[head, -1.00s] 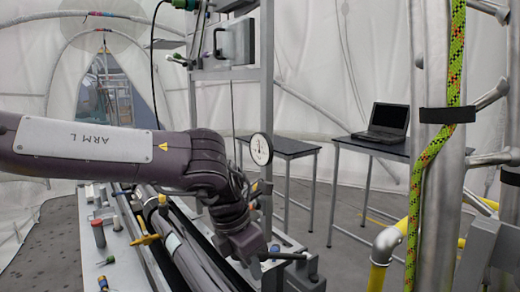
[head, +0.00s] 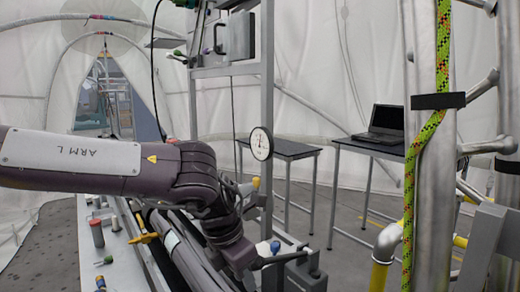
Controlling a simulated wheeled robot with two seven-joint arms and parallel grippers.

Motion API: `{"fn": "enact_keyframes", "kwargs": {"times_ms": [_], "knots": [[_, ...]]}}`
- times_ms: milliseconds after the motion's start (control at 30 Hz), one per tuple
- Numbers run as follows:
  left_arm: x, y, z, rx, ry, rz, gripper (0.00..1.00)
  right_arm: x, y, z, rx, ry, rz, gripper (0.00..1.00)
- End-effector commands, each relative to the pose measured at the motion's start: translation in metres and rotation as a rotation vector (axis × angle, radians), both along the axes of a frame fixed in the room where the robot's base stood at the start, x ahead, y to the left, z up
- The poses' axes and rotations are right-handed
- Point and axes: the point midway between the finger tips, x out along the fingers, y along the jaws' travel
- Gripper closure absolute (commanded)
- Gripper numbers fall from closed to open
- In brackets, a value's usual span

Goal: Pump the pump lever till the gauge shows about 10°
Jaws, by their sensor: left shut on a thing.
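The round white gauge (head: 261,143) with a dark rim hangs on the grey upright frame in the head view; its needle is too small to read. The dark pump lever (head: 284,257) is at the lower middle, sloping down to the left toward my left gripper. My left gripper (head: 252,264) is shut on the lever's left end; its fingertips are largely hidden. The pump body (head: 303,275) is a dark grey block at the lever's right end. My right gripper is out of view.
A blue knob (head: 275,247) sits close behind the lever. A yellow-handled valve (head: 144,238) and thick grey pipes lie to the left. A metal post with a green rope (head: 425,135) stands at right. A laptop (head: 381,124) rests on a back table.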

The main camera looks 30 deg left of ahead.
Motion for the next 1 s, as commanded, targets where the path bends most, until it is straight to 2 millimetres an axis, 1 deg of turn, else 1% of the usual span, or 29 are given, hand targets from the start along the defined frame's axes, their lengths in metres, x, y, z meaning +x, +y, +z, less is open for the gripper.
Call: {"fn": "enact_keyframes", "kwargs": {"times_ms": [33, 267, 933, 967, 1000], "knots": [[-0.003, 0.001, -0.004, 0.001, 0.010, 0.000, 0.97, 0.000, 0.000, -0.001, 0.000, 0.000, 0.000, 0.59], [-0.003, 0.001, -0.009, 0.001, 0.011, 0.001, 0.97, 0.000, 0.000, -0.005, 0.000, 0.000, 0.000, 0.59], [-0.009, 0.003, -0.043, 0.001, 0.013, 0.000, 0.97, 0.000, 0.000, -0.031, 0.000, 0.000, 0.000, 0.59], [-0.009, 0.003, -0.045, 0.001, 0.013, 0.000, 0.96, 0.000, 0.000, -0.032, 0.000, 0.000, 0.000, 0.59], [-0.009, 0.003, -0.042, 0.001, 0.011, 0.000, 0.97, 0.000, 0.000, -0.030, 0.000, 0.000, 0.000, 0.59]]}}
